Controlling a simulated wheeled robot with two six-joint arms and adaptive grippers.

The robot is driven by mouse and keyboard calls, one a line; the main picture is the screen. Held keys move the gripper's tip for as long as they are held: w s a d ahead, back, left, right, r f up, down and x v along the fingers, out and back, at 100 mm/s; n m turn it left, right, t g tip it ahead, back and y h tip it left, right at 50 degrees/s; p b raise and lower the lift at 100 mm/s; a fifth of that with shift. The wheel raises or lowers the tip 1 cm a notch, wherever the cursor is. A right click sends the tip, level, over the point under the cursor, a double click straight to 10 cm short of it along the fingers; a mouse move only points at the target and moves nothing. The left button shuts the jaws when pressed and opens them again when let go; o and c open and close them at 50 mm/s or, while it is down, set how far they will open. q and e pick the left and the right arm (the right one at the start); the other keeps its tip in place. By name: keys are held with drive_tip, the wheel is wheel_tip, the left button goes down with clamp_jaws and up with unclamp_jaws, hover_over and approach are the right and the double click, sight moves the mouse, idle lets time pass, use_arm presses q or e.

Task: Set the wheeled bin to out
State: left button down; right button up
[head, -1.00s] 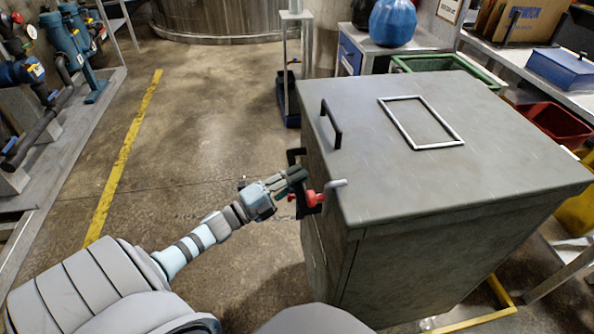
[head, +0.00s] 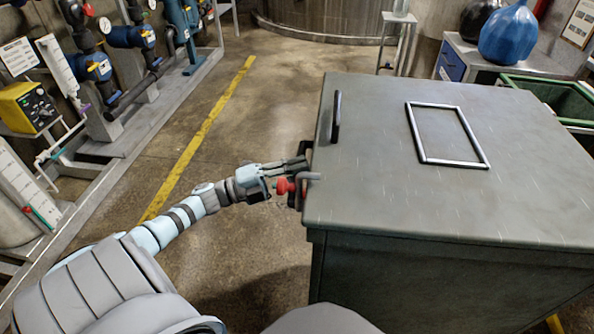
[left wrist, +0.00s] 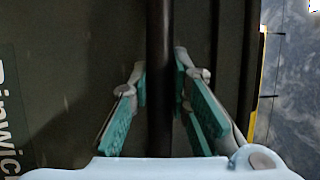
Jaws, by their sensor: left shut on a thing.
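A large grey-green box with a flat lid (head: 375,190) fills the right of the head view. I take it for the wheeled bin or its housing, though no wheels show. My left gripper (head: 298,166) is at its left side, beside a red knob (head: 284,186) with a grey bent lever. In the left wrist view an upright black bar (left wrist: 160,60) runs between the teal-padded fingers (left wrist: 160,95). The gripper is shut on this bar handle. Behind it is a dark green panel (left wrist: 60,60) with partly cut-off white lettering. My right gripper is not in view.
Open concrete floor with a yellow line (head: 205,130) lies left of the box. Pipes and blue pumps (head: 128,32) stand on a raised plinth at the far left. A small grey stand (head: 398,38), a cabinet with a blue vase (head: 513,35) and a green crate (head: 560,100) are behind.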

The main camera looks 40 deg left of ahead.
use_arm(q)
drive_tip(key=shift+f, duration=0.15)
drive_tip(key=c, duration=1.5)
unclamp_jaws()
drive_tip(key=shift+a, duration=0.1)
drive_tip(key=v, duration=1.2)
drive_tip(key=shift+a, duration=0.1)
